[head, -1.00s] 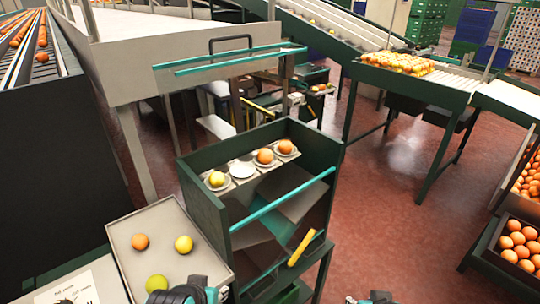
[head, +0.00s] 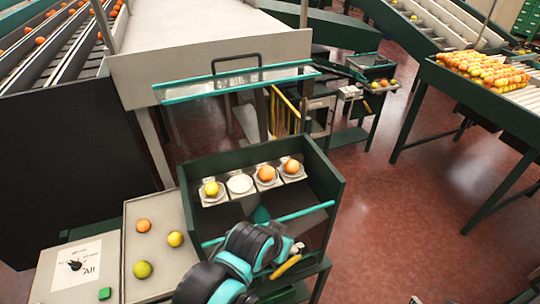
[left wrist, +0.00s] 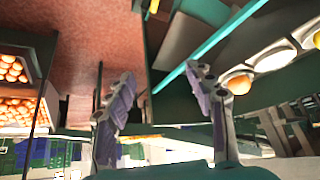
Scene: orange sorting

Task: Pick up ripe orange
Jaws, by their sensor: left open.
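Two orange fruits sit in cups at the right of the cup row, one third from left (head: 266,173) and one at the right end (head: 291,167). A yellow fruit (head: 211,189) is in the left-end cup, and the second cup (head: 240,184) is empty. My left gripper (head: 294,249) is at the green bin's front, below the cups. In the left wrist view its fingers (left wrist: 160,75) are apart and empty, with one orange fruit (left wrist: 240,83) beyond the right finger.
A teal bar (head: 305,211) crosses the front of the green bin (head: 325,185). A yellow handle (head: 285,267) is close to my left gripper. A panel with a dial (head: 75,266) and green button (head: 105,293) is at lower left. Red floor is open at right.

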